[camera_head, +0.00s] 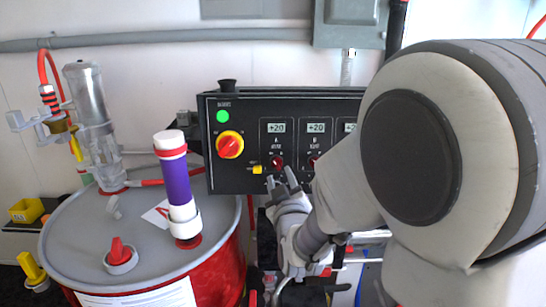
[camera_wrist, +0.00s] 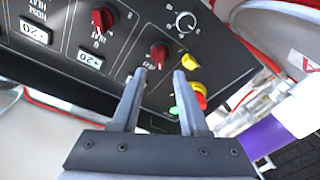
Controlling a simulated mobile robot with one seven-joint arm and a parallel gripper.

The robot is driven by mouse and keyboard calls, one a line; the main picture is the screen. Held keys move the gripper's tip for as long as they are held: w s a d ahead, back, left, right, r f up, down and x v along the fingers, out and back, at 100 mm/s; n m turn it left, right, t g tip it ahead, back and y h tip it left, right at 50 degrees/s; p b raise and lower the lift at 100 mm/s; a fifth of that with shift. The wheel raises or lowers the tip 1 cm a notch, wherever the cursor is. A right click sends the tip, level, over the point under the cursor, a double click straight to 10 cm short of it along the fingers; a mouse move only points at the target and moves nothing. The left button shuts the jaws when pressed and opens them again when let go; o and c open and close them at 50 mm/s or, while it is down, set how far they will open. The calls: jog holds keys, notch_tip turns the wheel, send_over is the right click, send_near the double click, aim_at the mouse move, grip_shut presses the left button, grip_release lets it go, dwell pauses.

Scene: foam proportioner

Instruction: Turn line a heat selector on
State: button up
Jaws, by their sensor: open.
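The line A heat selector (camera_head: 277,163) is a small red knob on the black control panel (camera_head: 240,182), below the "+20" display (camera_head: 276,128) of column A. In the wrist view, the red knob (camera_wrist: 158,52) lies just beyond the fingertips, nearer the left finger. My gripper (camera_head: 281,180) is open, its fingers apart and empty, just below the knob in the head view. It also shows in the wrist view (camera_wrist: 161,74). The fingers do not appear to be around the knob. Its exact pointer direction is too small to read.
A yellow knob (camera_head: 257,169) sits left of the selector, near a red-on-yellow main switch (camera_head: 229,144) and a lit green lamp (camera_head: 223,116). The line B red knob (camera_head: 313,162) is to the right. A red drum (camera_head: 222,268) with a purple-and-white cylinder (camera_head: 177,184) stands at left.

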aim_at(276, 165)
jog(key=w, duration=0.6)
jog(key=shift+a, duration=0.3)
grip_shut()
